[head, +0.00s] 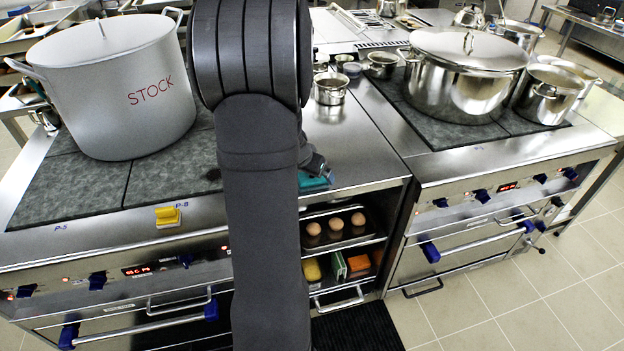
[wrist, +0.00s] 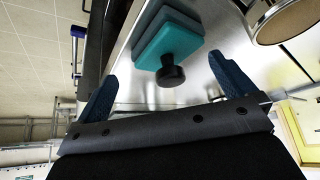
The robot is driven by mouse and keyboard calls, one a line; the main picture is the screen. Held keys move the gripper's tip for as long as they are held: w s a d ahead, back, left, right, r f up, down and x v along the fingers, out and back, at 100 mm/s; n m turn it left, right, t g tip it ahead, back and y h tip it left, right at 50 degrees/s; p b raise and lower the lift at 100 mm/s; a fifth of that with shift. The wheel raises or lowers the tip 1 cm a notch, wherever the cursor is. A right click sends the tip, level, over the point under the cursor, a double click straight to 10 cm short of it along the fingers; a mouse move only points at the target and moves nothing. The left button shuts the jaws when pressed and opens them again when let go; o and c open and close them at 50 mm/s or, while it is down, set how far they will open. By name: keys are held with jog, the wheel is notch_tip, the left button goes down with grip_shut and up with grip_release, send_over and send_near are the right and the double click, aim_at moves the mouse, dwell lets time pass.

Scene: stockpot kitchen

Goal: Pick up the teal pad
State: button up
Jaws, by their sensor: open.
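The teal pad (head: 316,182) lies on the steel counter just right of my arm in the head view, partly hidden by my arm and gripper. In the wrist view the teal pad (wrist: 168,38) shows its layered block and a round black knob (wrist: 170,74). My gripper (wrist: 163,68) is open, with its two blue fingers spread to either side of the knob and nothing held between them. In the head view my gripper (head: 313,165) is mostly hidden behind my arm, close by the pad.
A large stockpot marked STOCK (head: 120,85) stands on the left stove. A steel lidded pot (head: 465,80) stands on the right stove. A small saucepan (head: 330,92) is behind the pad. A yellow block (head: 167,215) sits on the left stove's front edge. Open shelves below hold eggs (head: 335,226).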

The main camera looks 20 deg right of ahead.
jog(key=shift+w+x, duration=0.25)
jog(key=shift+x, duration=1.8)
jog(key=shift+r, duration=0.15)
jog(key=c, duration=1.4)
jog(key=shift+o, duration=0.2)
